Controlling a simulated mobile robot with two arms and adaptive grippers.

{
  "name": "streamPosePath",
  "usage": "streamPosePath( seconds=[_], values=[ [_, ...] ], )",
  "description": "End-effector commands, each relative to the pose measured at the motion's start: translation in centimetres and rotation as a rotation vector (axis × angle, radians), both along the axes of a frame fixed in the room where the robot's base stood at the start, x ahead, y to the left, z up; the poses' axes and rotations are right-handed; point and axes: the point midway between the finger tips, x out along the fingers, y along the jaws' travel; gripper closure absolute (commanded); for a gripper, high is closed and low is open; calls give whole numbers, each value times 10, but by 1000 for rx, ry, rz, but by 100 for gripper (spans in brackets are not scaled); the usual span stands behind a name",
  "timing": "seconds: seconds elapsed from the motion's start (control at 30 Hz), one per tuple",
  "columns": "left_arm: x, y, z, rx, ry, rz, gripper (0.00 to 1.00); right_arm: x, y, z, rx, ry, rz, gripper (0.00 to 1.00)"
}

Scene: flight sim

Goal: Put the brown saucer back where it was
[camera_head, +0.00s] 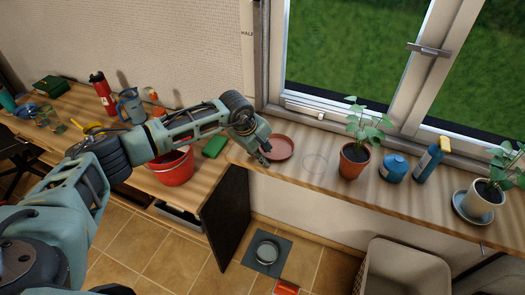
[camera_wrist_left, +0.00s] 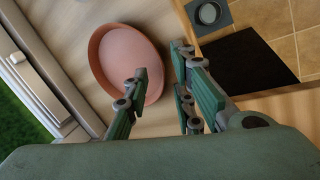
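The brown saucer (camera_head: 279,147) lies flat and empty on the wooden window sill, left of a faint ring mark (camera_head: 315,163). My left gripper (camera_head: 265,153) is at the saucer's left edge. In the left wrist view, my left gripper (camera_wrist_left: 162,62) has its fingers apart, with the near rim of the saucer (camera_wrist_left: 122,62) beside and partly behind the left finger. I cannot tell whether a finger touches the rim. A plant in a terracotta pot (camera_head: 353,162) stands right of the ring mark. My right gripper is out of view.
A red bucket (camera_head: 172,168) and green sponge (camera_head: 214,147) are left. The window is behind.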

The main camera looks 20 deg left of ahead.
Motion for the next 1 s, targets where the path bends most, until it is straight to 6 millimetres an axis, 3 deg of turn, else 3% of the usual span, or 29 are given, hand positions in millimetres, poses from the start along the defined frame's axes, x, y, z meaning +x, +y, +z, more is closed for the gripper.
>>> streamPosePath(
  seconds=[0.6, 1.0],
  values=[
    [-37, 17, 100, -1, -4, -2, 77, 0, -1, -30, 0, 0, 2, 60],
    [-41, 18, 110, 0, -2, -2, 77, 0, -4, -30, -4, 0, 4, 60]
  ],
)
